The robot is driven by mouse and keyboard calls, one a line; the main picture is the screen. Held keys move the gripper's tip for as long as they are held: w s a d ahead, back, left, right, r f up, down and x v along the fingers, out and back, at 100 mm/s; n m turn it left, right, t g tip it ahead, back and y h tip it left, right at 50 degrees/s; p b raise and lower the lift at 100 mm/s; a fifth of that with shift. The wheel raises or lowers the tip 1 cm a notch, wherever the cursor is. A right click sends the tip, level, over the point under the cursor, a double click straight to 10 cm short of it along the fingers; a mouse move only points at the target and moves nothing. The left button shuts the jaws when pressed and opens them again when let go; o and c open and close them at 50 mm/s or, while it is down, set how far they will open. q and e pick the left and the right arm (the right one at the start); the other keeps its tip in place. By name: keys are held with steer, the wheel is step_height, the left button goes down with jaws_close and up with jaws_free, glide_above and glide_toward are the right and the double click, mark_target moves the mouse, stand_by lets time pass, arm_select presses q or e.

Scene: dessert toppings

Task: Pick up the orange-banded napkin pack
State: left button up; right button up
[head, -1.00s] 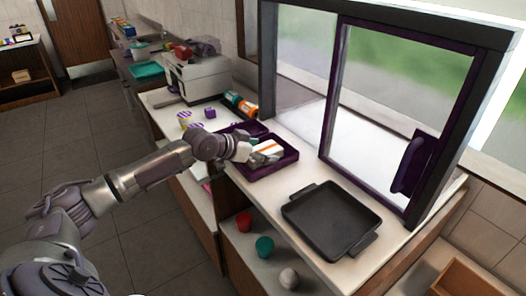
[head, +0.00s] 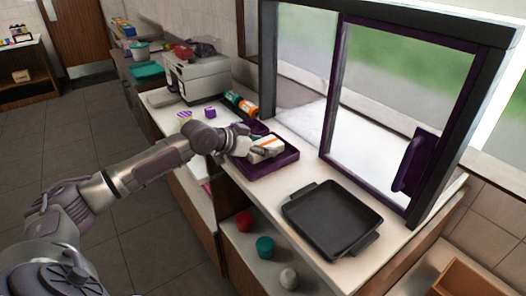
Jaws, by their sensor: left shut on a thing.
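The napkin pack (head: 265,144), white with an orange band, is at the purple tray (head: 284,166) on the counter. My left gripper (head: 257,152) reaches in from the left and is shut on the pack. The pack looks slightly tilted and appears raised to about the tray's rim; I cannot tell whether it still touches the tray. The gripper hides part of it. My right gripper is not in view.
A dark tray with handles (head: 332,220) lies nearer on the counter. Behind stand a framed glass screen (head: 395,120), a teal-and-orange pair of tubes (head: 241,103), a purple cube (head: 210,112) and a grey machine (head: 197,78). Coloured balls (head: 264,246) sit on the shelf below.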

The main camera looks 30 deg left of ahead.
arm_select(q)
steer(key=r, duration=0.1)
steer(key=r+b, duration=0.1)
steer(key=r, duration=0.1)
steer(key=shift+d, duration=0.2)
steer(key=d+r+b, duration=0.1)
steer(key=d+r, duration=0.5)
steer(key=d, duration=0.5)
steer(key=shift+s+r+b, duration=0.2)
steer(key=shift+r+b, duration=0.1)
steer(key=shift+d, duration=0.1)
